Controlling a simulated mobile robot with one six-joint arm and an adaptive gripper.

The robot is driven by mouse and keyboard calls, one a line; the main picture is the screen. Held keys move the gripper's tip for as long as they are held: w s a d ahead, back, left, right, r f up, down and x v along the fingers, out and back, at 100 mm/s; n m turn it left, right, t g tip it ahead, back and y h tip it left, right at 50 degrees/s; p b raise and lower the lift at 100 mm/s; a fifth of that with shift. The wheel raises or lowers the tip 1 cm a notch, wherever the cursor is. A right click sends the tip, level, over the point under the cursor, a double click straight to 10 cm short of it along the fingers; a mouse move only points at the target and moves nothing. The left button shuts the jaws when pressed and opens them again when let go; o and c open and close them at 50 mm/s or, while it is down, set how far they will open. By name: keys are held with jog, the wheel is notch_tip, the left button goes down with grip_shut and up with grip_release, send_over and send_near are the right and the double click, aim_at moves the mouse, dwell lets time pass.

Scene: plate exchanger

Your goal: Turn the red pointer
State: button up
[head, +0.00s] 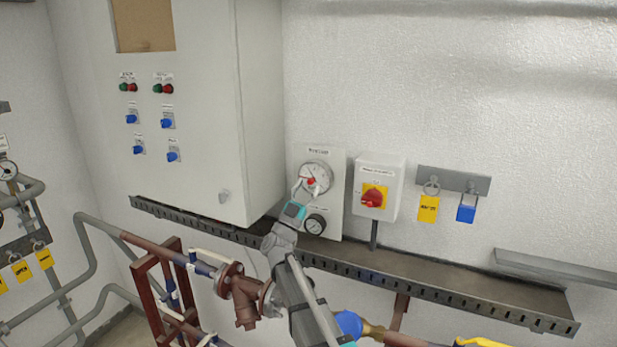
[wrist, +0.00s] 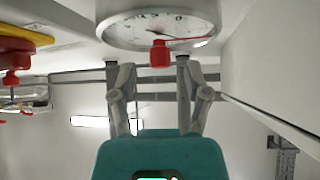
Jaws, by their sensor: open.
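The red pointer (head: 311,181) sits at the middle of a round white dial gauge (head: 321,171) on a pale wall panel. In the wrist view the red pointer (wrist: 160,53) is a small red block with a thin red needle, in front of the dial (wrist: 125,29). My gripper (head: 303,188) is just below and in front of the dial. In the wrist view my gripper (wrist: 146,63) is open, with one finger on each side of the red block and visible gaps between. I cannot tell whether the fingertips reach the block's depth.
A box with a red rotary switch (head: 373,196) on yellow stands right of the panel. A large cabinet (head: 190,120) is on the left. A metal tray (head: 430,285) runs beneath.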

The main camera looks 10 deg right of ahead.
jog(key=shift+p+x, duration=0.5)
jog(key=shift+x, duration=0.5)
jog(key=shift+w, duration=0.1)
grip_shut()
